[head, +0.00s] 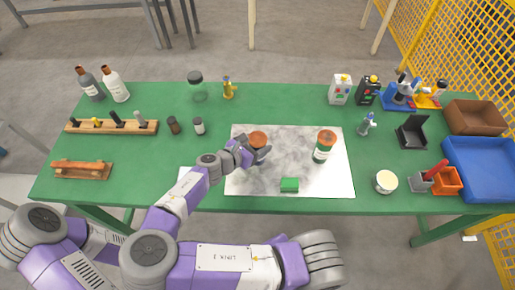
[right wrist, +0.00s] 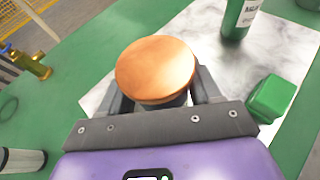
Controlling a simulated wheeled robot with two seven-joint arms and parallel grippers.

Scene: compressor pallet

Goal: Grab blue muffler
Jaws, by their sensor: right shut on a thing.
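My right gripper (head: 256,150) is over the left part of the marble-look board. It is shut on a round item with an orange-brown top (head: 258,138). In the right wrist view the orange-brown top (right wrist: 156,69) sits between the two dark fingers, with a grey body partly hidden below it. No thing is plainly a blue muffler. A small grey-blue item (head: 367,124) stands right of the board, too small to identify. My left gripper is not in view.
On the board (head: 240,185) are a green bottle with an orange cap (head: 324,146) and a green block (head: 289,185). A wooden rack (head: 110,127) is at the left. Blue (head: 485,170) and brown (head: 475,115) bins are at the right. A white-topped jar (head: 385,182) stands right of the board.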

